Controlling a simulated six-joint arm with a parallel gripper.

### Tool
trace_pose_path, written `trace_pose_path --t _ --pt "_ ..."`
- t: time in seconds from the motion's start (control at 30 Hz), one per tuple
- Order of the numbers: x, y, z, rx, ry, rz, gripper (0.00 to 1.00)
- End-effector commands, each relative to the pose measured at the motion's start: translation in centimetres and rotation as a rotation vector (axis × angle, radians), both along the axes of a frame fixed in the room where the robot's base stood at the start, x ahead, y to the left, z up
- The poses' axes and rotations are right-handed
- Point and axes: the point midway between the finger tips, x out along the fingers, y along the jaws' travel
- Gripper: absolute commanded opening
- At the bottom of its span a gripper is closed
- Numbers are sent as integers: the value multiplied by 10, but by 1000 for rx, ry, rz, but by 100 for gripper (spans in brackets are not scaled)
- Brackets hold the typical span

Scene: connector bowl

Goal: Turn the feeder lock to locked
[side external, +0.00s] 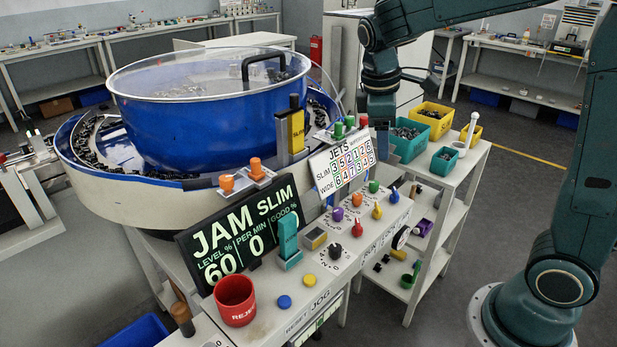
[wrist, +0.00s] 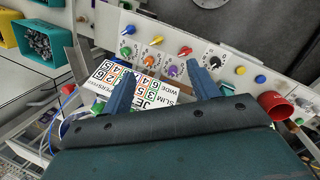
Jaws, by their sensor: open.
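No label reading feeder lock is legible, so I cannot tell which control it is. The sloping panel (side external: 318,290) carries several coloured rotary knobs. Among them are a black knob (side external: 335,251) within printed marks, a red knob (side external: 357,229) and a purple knob (side external: 338,214). The black knob also shows in the wrist view (wrist: 215,62), near the right fingertip in the picture. A teal upright lever (side external: 288,240) stands left of the black knob. My gripper (wrist: 162,72) is open and empty, its fingers apart over the JETS card and panel. Its fingertips are not clear in the side view.
The JETS card (side external: 342,165) stands behind the knobs. A red cup (side external: 235,300) and the JAM display (side external: 225,240) stand left. The blue bowl (side external: 205,125) is behind. Teal and yellow bins (side external: 432,118) sit on the shelf at right.

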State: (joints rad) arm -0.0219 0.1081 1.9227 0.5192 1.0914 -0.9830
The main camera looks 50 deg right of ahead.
Motion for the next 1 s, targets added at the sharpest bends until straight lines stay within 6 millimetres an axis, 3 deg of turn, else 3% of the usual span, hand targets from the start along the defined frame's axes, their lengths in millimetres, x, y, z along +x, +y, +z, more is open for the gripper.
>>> trace_pose_path --t 0.2,0.5,1.0 --pt "30 -7 -29 -16 132 87 60" --pt "56 -11 -65 -13 273 185 60" --pt "60 -13 -76 -10 308 209 60"
